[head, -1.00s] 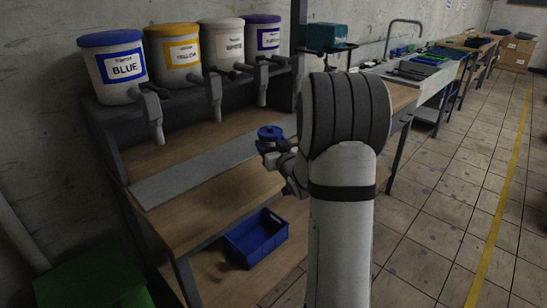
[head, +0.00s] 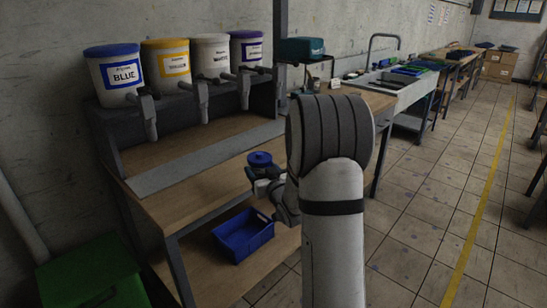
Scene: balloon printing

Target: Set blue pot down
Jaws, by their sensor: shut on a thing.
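The blue pot (head: 260,159) shows its blue top just left of my arm in the head view. My gripper (head: 262,178) is shut on it, below its blue top. The pot looks upright and is in front of the wooden bench top (head: 165,205), near its front edge. I cannot tell whether the pot touches the bench. My arm hides part of the bench's right side.
Pigment tubs with dispensers stand on the rack, the blue one (head: 113,74) at the left. A grey strip (head: 200,158) runs along the bench. A blue crate (head: 243,235) sits on the lower shelf. The left bench top is clear.

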